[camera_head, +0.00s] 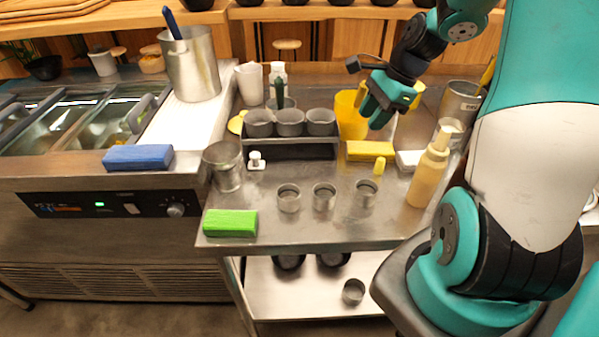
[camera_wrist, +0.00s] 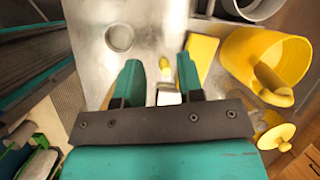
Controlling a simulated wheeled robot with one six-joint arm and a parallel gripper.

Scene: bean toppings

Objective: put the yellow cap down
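A yellow cup (camera_head: 350,115) stands behind the block, close to my gripper. A white block (camera_head: 408,160) and a yellow squeeze bottle (camera_head: 430,172) are to the right. Small steel cups (camera_head: 324,197) stand left of the cap. Bare table lies near the front edge.

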